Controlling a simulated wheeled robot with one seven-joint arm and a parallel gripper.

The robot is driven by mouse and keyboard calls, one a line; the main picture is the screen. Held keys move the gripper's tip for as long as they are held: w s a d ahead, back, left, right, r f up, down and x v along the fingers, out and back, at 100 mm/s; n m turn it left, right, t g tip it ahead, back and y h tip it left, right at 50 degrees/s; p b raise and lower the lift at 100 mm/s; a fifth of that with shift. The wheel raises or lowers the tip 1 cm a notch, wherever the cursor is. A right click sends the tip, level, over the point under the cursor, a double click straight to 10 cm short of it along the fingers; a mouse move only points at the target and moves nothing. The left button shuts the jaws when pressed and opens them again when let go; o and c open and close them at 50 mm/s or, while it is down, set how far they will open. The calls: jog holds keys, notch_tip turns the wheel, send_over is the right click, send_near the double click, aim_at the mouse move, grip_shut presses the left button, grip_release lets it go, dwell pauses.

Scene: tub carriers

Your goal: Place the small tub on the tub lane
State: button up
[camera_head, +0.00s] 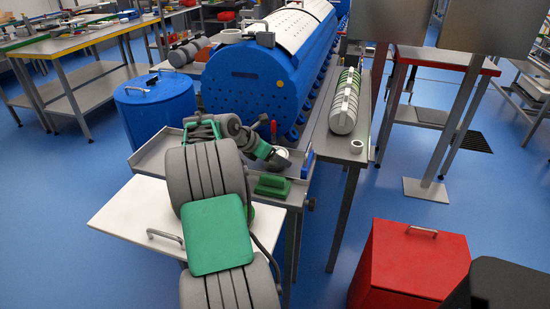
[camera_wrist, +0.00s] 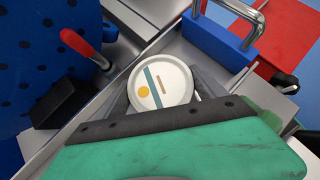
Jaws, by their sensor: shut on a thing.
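The small tub (camera_wrist: 160,84) has a round white lid with a teal stripe, a yellow dot and a brown mark. In the wrist view it sits between the fingers of my gripper (camera_wrist: 165,95), which is shut on it. In the head view the tub (camera_head: 282,153) is a small white shape at the end of my arm, over the grey raised-edge tray (camera_head: 152,150). My gripper (camera_head: 276,160) partly hides it there. Whether the tub touches the surface below is unclear. I cannot tell which surface is the tub lane.
A green block (camera_head: 272,186) and a blue block (camera_head: 307,163) lie at the tray's right. A red-handled tool (camera_wrist: 82,46) stands near the tub. The large blue drum (camera_head: 255,88) rises behind. A narrow grey bench (camera_head: 340,147) bears a ribbed roll. A red cabinet (camera_head: 410,265) stands front right.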

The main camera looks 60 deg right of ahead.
jog(key=o, duration=1.5)
jog(key=shift+c, duration=0.2)
jog(key=p+v, duration=0.2)
jog(key=v, duration=1)
jog(key=shift+r, duration=0.1)
